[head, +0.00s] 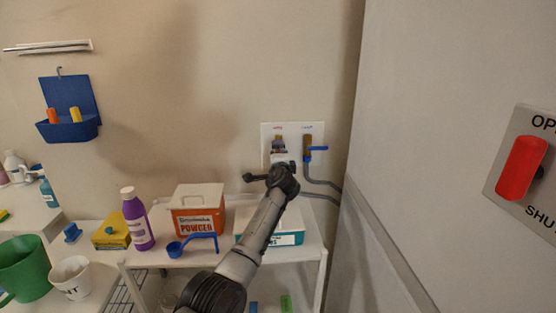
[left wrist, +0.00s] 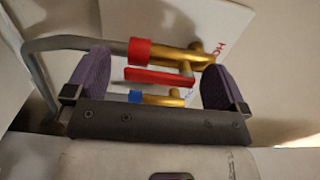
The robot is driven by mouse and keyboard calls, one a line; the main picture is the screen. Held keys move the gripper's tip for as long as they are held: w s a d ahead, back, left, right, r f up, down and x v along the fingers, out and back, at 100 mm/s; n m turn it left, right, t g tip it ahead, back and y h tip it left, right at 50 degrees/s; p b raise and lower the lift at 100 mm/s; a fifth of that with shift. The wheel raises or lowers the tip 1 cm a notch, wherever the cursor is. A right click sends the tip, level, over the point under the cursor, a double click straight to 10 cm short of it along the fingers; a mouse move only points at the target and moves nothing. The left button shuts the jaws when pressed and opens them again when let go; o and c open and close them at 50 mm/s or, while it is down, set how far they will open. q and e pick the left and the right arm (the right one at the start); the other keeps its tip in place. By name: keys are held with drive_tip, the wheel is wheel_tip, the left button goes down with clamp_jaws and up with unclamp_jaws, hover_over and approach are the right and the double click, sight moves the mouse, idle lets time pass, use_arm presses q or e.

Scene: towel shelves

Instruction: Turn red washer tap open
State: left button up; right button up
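The red washer tap (left wrist: 188,60) shows in the left wrist view with a brass body, a red collar and a flat red lever (left wrist: 158,76). In the head view my arm hides most of it. My left gripper (left wrist: 158,72) is open, with one purple-padded finger on each side of the lever; I see no clear contact. In the head view my left gripper (head: 279,160) is at the wall plate (head: 293,130). The blue tap (head: 316,149) is just right of it, and its brass part (left wrist: 165,100) shows below the red lever. My right gripper is not in view.
A white shelf (head: 165,263) below holds a purple bottle (head: 138,220), an orange powder box (head: 197,212) and a blue scoop (head: 190,246). Grey hoses (head: 322,183) run right from the taps. A large red lever (head: 522,167) is on the panel at right.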

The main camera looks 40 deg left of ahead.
use_arm(q)
drive_tip(key=shift+s+d+r, duration=0.1)
drive_tip(key=p+v, duration=0.3)
drive_tip(key=v, duration=1)
drive_tip(key=shift+s+d, duration=0.15)
idle(0.6)
